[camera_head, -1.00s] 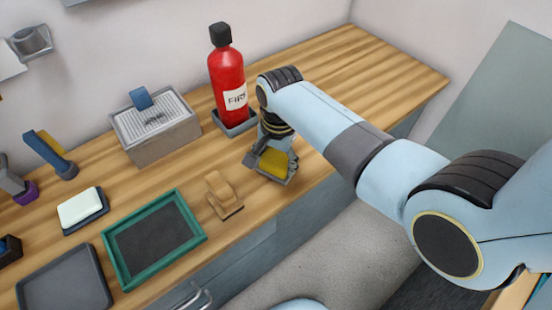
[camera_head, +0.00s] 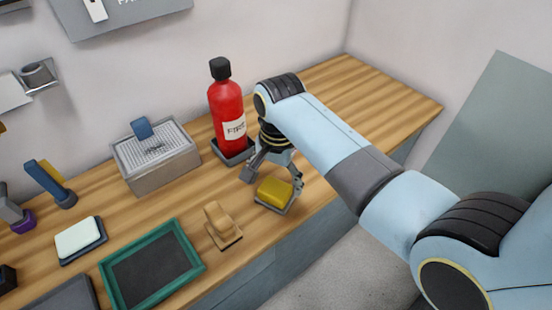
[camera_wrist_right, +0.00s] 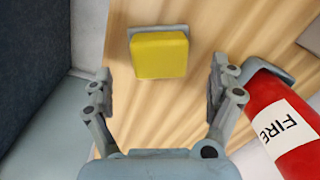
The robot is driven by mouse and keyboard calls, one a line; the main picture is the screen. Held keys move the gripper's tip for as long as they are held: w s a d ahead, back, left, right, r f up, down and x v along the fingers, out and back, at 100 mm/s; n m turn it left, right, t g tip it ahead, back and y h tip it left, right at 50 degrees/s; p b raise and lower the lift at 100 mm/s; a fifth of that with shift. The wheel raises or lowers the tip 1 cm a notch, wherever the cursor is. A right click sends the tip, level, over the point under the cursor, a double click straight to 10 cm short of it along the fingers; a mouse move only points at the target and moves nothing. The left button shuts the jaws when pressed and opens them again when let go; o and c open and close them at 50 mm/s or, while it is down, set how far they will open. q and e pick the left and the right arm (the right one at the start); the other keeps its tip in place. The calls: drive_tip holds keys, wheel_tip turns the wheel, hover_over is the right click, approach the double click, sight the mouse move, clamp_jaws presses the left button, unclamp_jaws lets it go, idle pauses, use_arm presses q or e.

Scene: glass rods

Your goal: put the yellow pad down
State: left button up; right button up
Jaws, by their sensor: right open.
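The yellow pad (camera_head: 274,193) sits on a small grey base (camera_head: 284,207) on the wooden counter. It also shows in the right wrist view (camera_wrist_right: 159,55), flat on its base near the top middle. My right gripper (camera_head: 272,177) is open at the pad in the head view. In the right wrist view my right gripper (camera_wrist_right: 160,82) has its fingers spread wide, one to each side of the pad's line, with visible gaps and no contact. My left gripper is not in these views.
A red fire extinguisher (camera_head: 227,107) stands close behind the right gripper. A wooden stamp-like block (camera_head: 221,226) and a green-framed tray (camera_head: 118,285) lie to the left. A grey box (camera_head: 164,170) is at the back. The counter (camera_head: 372,100) is clear at the far right.

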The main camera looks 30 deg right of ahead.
sight(276, 190)
wheel_tip(276, 190, up, 7)
drive_tip(key=shift+s, duration=0.15)
drive_tip(key=shift+d, duration=0.1)
idle(0.3)
drive_tip(key=shift+f, duration=0.1)
